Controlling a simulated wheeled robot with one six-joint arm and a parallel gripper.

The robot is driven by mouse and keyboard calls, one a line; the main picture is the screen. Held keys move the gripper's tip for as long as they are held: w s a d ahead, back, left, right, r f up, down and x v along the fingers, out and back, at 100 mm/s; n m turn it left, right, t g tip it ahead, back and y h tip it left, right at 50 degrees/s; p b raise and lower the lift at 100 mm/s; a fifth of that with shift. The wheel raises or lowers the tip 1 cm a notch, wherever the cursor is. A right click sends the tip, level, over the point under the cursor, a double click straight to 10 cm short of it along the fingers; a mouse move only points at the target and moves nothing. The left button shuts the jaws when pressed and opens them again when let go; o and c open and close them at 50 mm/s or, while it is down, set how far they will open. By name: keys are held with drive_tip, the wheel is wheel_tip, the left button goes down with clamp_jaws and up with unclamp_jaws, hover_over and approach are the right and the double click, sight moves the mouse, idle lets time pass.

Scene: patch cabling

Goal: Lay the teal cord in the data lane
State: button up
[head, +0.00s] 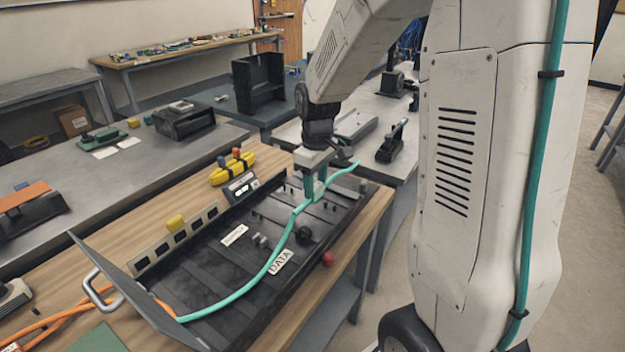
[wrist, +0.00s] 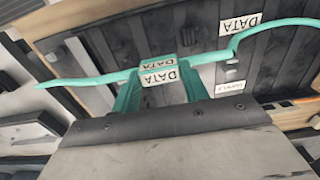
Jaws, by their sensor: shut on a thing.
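The teal cord (head: 248,284) runs from the near left end of the black tray (head: 198,332), past the DATA label (head: 281,262), up to my gripper (head: 314,191). My gripper is shut on the cord near its far end, and a short free end (head: 345,169) sticks out beyond. In the wrist view the cord (wrist: 85,80) crosses between the green fingers of my gripper (wrist: 157,78), where a DATA tag (wrist: 158,77) shows. The tray's DATA label (wrist: 240,24) also shows there. The held part looks raised above the tray; the exact height is unclear.
A grey flap (head: 125,285) stands tilted at the tray's left end. Orange cables (head: 60,318) lie beside it. A red knob (head: 328,259) and a black knob (head: 303,235) sit along the right side. A yellow block (head: 175,222) and a yellow piece (head: 232,169) are at the back.

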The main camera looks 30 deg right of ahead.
sight(317, 200)
drive_tip(key=shift+s+d, duration=0.1)
drive_tip(key=shift+f, duration=2.6)
wheel_tip(317, 200, up, 5)
drive_tip(key=shift+r, duration=0.15)
drive_tip(key=shift+f, duration=2.55)
drive_tip(key=shift+f, duration=0.35)
drive_tip(key=shift+f, duration=1.5)
drive_tip(key=shift+f, duration=0.15)
